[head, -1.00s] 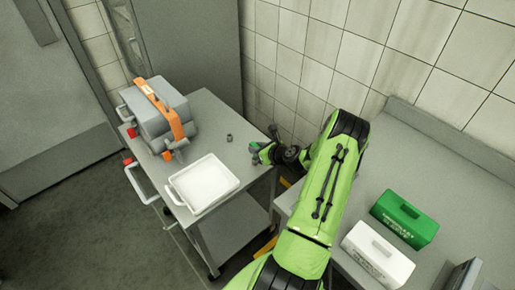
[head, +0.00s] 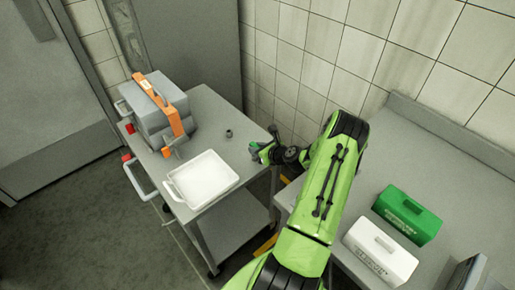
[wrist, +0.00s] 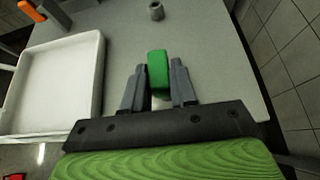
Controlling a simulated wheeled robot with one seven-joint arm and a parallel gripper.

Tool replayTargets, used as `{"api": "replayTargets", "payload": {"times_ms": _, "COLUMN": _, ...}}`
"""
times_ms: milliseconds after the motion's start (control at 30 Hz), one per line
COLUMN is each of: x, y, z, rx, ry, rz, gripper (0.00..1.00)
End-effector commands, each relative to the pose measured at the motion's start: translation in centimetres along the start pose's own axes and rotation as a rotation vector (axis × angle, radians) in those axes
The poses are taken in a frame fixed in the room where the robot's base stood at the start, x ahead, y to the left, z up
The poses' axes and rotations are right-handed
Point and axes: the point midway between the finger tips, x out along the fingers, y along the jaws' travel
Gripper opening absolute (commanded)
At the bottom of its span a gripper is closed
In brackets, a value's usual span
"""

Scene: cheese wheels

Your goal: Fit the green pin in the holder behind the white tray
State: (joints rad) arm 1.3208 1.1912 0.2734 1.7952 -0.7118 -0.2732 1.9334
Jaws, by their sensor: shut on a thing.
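In the wrist view, my gripper (wrist: 158,88) is shut on the green pin (wrist: 157,66), which sticks up between the two grey fingers. In the head view, my gripper (head: 257,152) is over the right side of the cart top, and the pin is too small to make out clearly. The white tray (head: 170,186) lies on the cart to the left of my gripper. The holder, a small grey round piece with a dark hole (head: 228,134), stands on the cart behind the tray; in the wrist view this holder (wrist: 156,11) is ahead of the pin, apart from it.
A grey stack of cases with an orange strap (head: 160,103) stands on the cart's left. The cart top (head: 207,105) is bare around the holder. A tiled wall (head: 300,62) is close on the right. Green (head: 408,214) and white (head: 380,254) boxes sit on the right counter.

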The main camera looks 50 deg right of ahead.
Motion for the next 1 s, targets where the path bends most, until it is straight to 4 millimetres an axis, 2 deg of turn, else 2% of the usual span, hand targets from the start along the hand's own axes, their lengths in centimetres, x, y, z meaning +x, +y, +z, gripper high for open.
{"api": "replayTargets", "payload": {"times_ms": 300, "x": 0.4, "y": 0.0, "z": -0.8, "rx": 0.0, "ry": 0.0, "rz": 0.0, "gripper": 0.0}}
{"api": "replayTargets", "payload": {"times_ms": 333, "x": 0.4, "y": 0.0, "z": -0.7, "rx": 0.0, "ry": -0.001, "rz": 0.0, "gripper": 0.3}}
{"api": "replayTargets", "payload": {"times_ms": 500, "x": 0.4, "y": 0.0, "z": -0.7, "rx": 0.0, "ry": 0.0, "rz": 0.0, "gripper": 0.56}}
{"api": "replayTargets", "payload": {"times_ms": 800, "x": 0.3, "y": 0.0, "z": -0.4, "rx": -0.001, "ry": 0.0, "rz": 0.0, "gripper": 0.56}}
{"api": "replayTargets", "payload": {"times_ms": 867, "x": -0.1, "y": -0.1, "z": 0.2, "rx": -0.003, "ry": -0.001, "rz": -0.001, "gripper": 0.56}}
{"api": "replayTargets", "payload": {"times_ms": 1000, "x": -1.7, "y": -0.1, "z": 3.1, "rx": -0.005, "ry": -0.003, "rz": -0.003, "gripper": 0.56}}
